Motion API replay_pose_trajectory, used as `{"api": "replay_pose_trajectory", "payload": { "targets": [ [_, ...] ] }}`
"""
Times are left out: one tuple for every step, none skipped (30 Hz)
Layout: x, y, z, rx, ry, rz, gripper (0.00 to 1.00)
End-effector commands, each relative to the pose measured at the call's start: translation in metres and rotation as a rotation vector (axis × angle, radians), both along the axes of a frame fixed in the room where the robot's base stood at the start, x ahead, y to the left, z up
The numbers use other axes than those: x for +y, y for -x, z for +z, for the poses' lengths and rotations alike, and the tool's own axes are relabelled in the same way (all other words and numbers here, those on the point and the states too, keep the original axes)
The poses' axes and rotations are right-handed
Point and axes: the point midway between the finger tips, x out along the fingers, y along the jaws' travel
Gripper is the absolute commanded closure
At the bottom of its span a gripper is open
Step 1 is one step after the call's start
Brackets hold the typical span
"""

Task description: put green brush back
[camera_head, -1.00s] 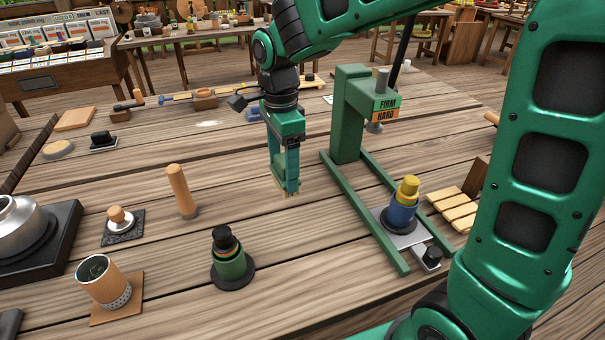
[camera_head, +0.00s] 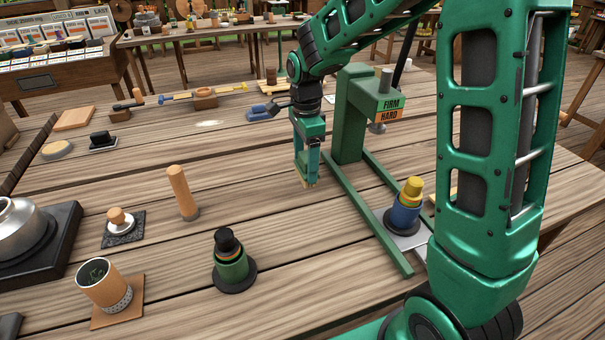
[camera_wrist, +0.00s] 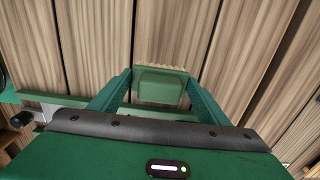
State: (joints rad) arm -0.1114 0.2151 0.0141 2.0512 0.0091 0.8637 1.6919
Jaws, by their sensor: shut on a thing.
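The green brush shows in the wrist view as a green block (camera_wrist: 160,88) with a pale bristle edge, held between the two fingers. In the head view its tan bristles (camera_head: 307,184) show just under my gripper (camera_head: 307,170), which points down and is shut on it. The brush is above the wooden table, left of the green press stand; whether it touches the boards I cannot tell. Most of the brush body is hidden by the fingers in the head view.
The green press (camera_head: 352,110) with FIRM and HARD labels stands right of my gripper, its rails reaching forward. A green stack (camera_head: 231,262) and a wooden peg (camera_head: 181,190) stand to the left. Bare boards lie between.

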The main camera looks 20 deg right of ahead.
Motion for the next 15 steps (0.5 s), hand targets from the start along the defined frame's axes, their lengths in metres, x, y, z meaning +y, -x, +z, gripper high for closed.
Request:
{"api": "replay_pose_trajectory", "payload": {
  "targets": [
    [0.0,0.0,-0.002,0.001,0.0,0.0,0.74],
    [-0.001,0.0,-0.004,0.002,0.0,0.001,0.74],
    [0.0,0.0,-0.008,0.002,0.0,0.001,0.74],
    [0.0,0.0,-0.011,0.002,0.0,0.001,0.74],
    [0.0,0.0,-0.015,0.003,0.0,0.001,0.74],
    [0.0,0.001,-0.021,0.003,0.0,0.001,0.74],
    [0.0,0.0,-0.025,0.003,0.0,0.001,0.74],
    [0.0,0.0,-0.03,0.004,0.0,0.001,0.74],
    [0.0,0.0,-0.034,0.003,0.0,0.001,0.74],
    [0.0,0.0,-0.037,0.002,0.0,0.001,0.74],
    [0.0,0.0,-0.039,0.002,0.0,0.001,0.74],
    [0.0,0.0,-0.04,0.001,0.0,0.001,0.74],
    [0.0,0.0,-0.041,0.001,0.0,0.001,0.74],
    [0.0,0.0,-0.04,0.0,0.0,0.001,0.74],
    [0.0,0.0,-0.04,0.0,0.0,0.001,0.74]
  ]
}}
